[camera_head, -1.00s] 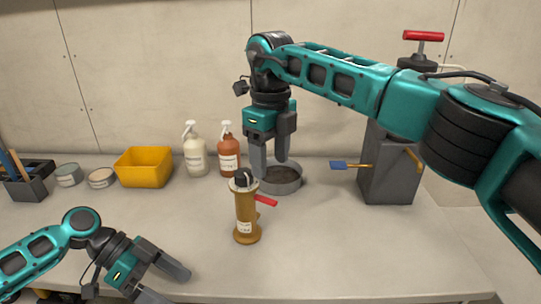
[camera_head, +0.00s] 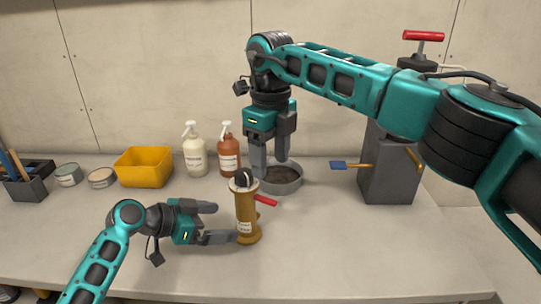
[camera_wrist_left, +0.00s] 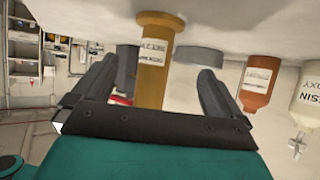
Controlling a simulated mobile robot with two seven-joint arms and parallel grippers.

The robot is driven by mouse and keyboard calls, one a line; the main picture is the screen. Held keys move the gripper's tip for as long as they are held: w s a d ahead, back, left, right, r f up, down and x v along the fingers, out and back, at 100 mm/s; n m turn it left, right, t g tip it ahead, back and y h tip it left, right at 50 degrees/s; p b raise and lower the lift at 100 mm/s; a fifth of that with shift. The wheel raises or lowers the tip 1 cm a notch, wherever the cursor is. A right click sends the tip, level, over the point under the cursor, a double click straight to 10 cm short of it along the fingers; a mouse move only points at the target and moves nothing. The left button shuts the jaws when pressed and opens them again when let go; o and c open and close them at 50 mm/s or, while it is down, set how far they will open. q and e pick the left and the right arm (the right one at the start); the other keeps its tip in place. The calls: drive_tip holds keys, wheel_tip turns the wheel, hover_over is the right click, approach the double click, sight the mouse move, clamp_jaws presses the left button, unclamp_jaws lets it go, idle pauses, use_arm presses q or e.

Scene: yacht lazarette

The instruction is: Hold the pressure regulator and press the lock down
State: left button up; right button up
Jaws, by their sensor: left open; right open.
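The pressure regulator (camera_head: 246,214) is a brass-coloured upright cylinder with a dark knob on top, a white label and a red lever (camera_head: 265,201) on its right side. It stands on the worktop. My left gripper (camera_head: 222,222) is open just left of it, fingers pointing at it. My right gripper (camera_head: 270,165) is open, pointing down above and behind the regulator, empty.
A grey round dish (camera_head: 283,181) stands behind the regulator. A white bottle (camera_head: 195,156), an orange-brown bottle (camera_head: 228,160) and a yellow bin (camera_head: 143,168) stand further back. A grey block with levers (camera_head: 385,175) is at right. The front worktop is clear.

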sight(245, 222)
use_arm(q)
drive_tip(key=x, duration=0.8)
drive_tip(key=shift+w+d+f, duration=0.1)
drive_tip(key=shift+w+d, duration=0.05)
drive_tip(key=c, duration=1.3)
